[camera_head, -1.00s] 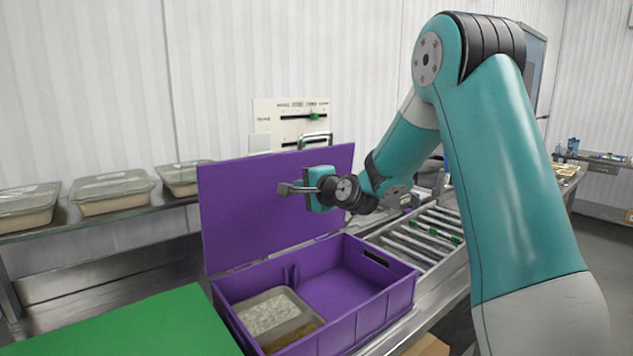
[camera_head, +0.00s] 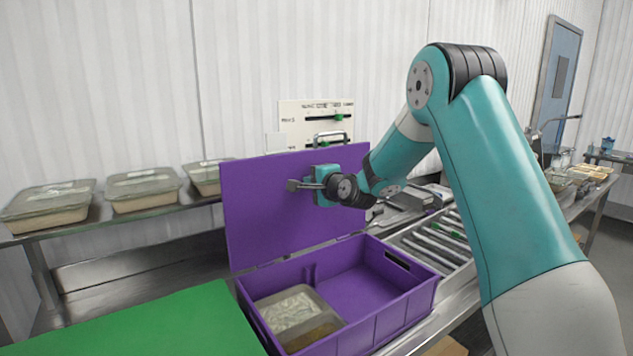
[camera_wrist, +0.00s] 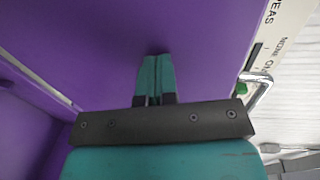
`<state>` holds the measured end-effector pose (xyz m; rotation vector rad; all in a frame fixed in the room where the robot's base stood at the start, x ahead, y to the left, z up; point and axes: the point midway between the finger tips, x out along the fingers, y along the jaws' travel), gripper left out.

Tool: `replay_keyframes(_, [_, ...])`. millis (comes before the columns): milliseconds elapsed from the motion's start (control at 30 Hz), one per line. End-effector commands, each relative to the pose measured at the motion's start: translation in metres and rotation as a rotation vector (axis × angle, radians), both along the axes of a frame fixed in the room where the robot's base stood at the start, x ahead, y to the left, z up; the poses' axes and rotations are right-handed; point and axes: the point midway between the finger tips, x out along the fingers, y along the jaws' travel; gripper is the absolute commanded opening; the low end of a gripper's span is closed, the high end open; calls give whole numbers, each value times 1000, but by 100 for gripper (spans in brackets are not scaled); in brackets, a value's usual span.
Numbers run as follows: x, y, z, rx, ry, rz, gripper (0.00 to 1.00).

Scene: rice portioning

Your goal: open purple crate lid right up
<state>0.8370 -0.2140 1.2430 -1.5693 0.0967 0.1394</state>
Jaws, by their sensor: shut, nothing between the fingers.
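The purple crate (camera_head: 350,335) stands on the metal counter, with its inside in view. Its purple lid (camera_head: 265,215) stands upright along the back edge of the crate. A lidded container (camera_head: 290,312) lies in the left part of the crate; the right part is empty. My gripper (camera_head: 292,185) is in front of the lid's inner face, in its upper part. In the wrist view the shut, empty fingers (camera_wrist: 155,75) point at the purple lid surface (camera_wrist: 110,40), very close to it; I cannot tell whether they touch.
A green board (camera_head: 150,325) lies left of the crate. Several lidded containers (camera_head: 143,190) stand on a shelf at the back left. A roller conveyor (camera_head: 435,240) is right of the crate. A panel with sliders (camera_head: 318,120) and a metal handle (camera_head: 330,137) are behind the lid.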

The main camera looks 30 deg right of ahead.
Motion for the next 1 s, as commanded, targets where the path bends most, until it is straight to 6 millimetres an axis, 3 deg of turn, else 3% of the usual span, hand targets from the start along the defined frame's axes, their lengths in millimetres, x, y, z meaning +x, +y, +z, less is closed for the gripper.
replay_keyframes(700, [38, 2, -3, -1, 0, 1, 0])
replay_keyframes(1000, [43, 2, -4, 0, 0, 1, 0])
